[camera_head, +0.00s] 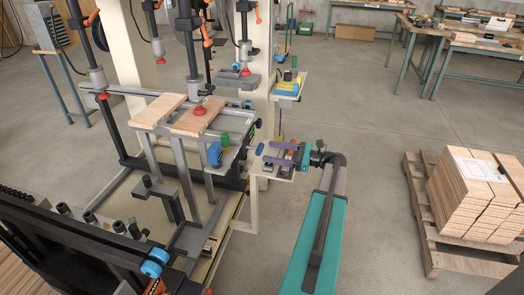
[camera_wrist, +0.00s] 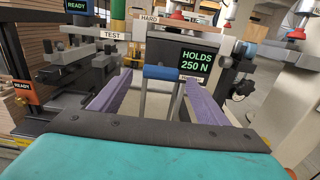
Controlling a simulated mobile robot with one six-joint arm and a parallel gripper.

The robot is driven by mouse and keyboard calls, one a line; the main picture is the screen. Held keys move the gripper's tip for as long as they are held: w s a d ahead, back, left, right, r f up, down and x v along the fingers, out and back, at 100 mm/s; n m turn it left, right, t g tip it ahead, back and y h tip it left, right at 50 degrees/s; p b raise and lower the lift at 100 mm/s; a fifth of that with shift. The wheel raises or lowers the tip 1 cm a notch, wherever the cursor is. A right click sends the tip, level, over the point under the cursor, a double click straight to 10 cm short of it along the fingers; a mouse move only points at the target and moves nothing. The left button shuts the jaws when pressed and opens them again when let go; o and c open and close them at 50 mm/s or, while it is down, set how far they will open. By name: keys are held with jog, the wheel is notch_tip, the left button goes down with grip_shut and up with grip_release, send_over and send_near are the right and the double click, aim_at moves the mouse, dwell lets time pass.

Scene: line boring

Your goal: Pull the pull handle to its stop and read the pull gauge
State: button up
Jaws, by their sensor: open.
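The pull handle, a short blue bar on grey rods, shows in the wrist view (camera_wrist: 160,72) and as a small blue piece in the head view (camera_head: 260,149). My gripper (camera_head: 268,152) has its two purple fingers spread apart. In the wrist view my gripper (camera_wrist: 160,82) has the handle centred between the fingertips or just beyond them; I cannot tell its exact depth. Neither finger visibly touches it.
A "TEST" label (camera_wrist: 112,35) and a "HARD" label (camera_wrist: 150,19) are on the bar above. A green "READY" screen (camera_wrist: 76,5) is at upper left. Wooden boards (camera_head: 200,117) lie on the machine. A pallet of stacked wood (camera_head: 474,190) stands right, with open floor between.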

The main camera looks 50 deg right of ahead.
jog(key=p+v, duration=0.2)
jog(key=v, duration=0.6)
jog(key=shift+s, duration=0.2)
dwell(0.9)
jog(key=shift+d, duration=0.15)
jog(key=shift+p, duration=0.5)
dwell(0.4)
